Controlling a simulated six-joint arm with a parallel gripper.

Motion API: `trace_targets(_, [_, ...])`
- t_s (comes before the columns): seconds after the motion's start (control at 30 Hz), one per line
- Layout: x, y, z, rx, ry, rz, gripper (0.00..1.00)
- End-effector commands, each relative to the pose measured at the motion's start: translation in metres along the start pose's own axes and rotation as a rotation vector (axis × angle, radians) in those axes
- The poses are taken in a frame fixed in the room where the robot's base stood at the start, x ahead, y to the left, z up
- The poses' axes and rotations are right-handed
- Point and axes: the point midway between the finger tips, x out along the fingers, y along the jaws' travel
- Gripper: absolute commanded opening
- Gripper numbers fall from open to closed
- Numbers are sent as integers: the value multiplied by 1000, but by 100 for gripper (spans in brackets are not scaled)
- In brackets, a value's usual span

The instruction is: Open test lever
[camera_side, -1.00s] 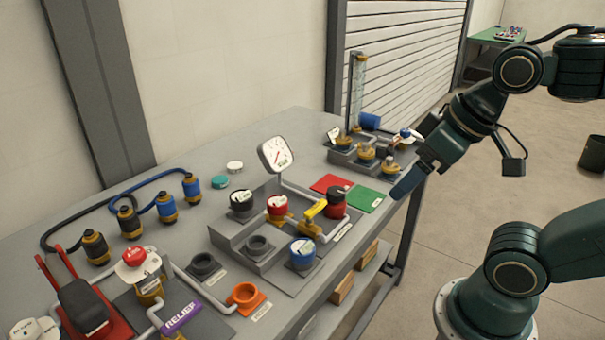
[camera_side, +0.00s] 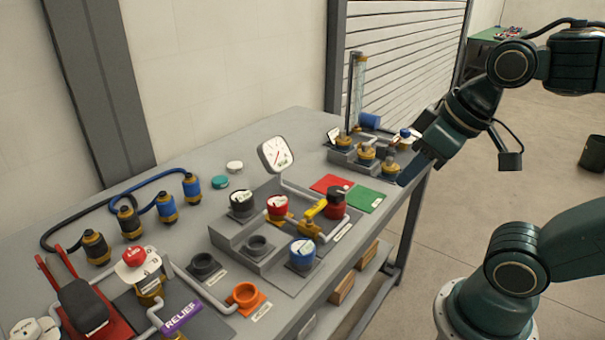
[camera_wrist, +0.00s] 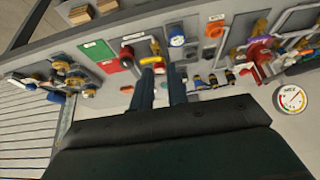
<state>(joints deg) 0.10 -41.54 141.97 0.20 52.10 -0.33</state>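A yellow lever handle (camera_side: 314,209) lies across piping on the grey stepped block in the middle of the bench; I cannot read a label naming it the test lever. It also shows in the wrist view (camera_wrist: 151,60), close to the fingertips in the picture. A purple handle marked RELIEF (camera_side: 184,317) is at the front left. My gripper (camera_side: 402,183) is apart from the yellow lever, to its right, by the bench's right edge. In the wrist view my gripper (camera_wrist: 160,72) shows two dark blue fingers with a gap between them, holding nothing.
Near the yellow lever stand a red valve with black top (camera_side: 336,199), a red knob (camera_side: 277,206), a blue knob (camera_side: 302,250) and a gauge (camera_side: 276,154). Red (camera_side: 331,184) and green (camera_side: 364,199) pads lie right of it. A smaller valve block (camera_side: 372,160) is behind.

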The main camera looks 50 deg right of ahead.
Motion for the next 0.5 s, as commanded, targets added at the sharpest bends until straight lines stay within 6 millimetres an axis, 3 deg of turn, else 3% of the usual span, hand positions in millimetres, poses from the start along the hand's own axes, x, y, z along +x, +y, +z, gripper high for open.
trace_targets(0.07, [0, 1, -6, 0, -13, 3, 0])
trace_targets(0.5, [4, 10, -59, -6, -129, 24, 0])
